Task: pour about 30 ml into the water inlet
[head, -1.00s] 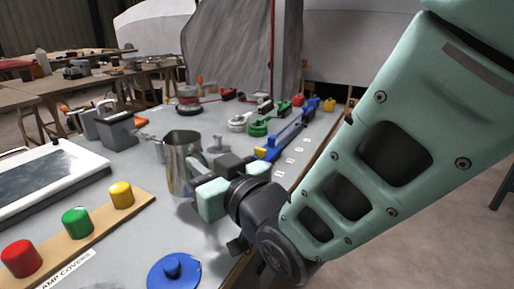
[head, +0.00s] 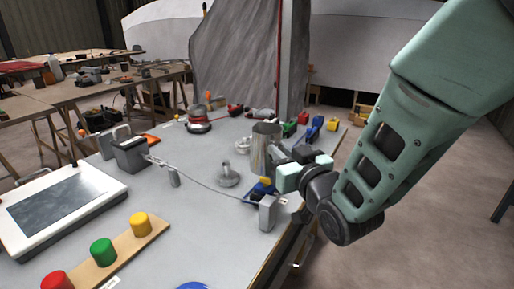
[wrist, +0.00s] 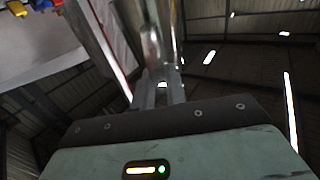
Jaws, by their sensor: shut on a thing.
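A shiny metal jug (head: 262,143) stands out upright in the head view, over the right part of the grey bench. My gripper (head: 289,173) is shut on the jug at its right side, and its handle is mostly hidden by the jaws. In the wrist view my gripper's fingers (wrist: 160,96) close around a blurred shiny part of the jug (wrist: 153,40). I cannot see inside the jug, and I cannot tell whether its base touches the bench. A grey round fitting (head: 228,178) sits left of the jug; I cannot tell whether it is the water inlet.
A thin cable runs from a grey box (head: 130,154) to a grey block (head: 268,213) near the bench's right edge. A white framed panel (head: 65,205) and red, green (head: 102,251) and yellow covers lie at front left. Several coloured fittings (head: 314,128) stand behind.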

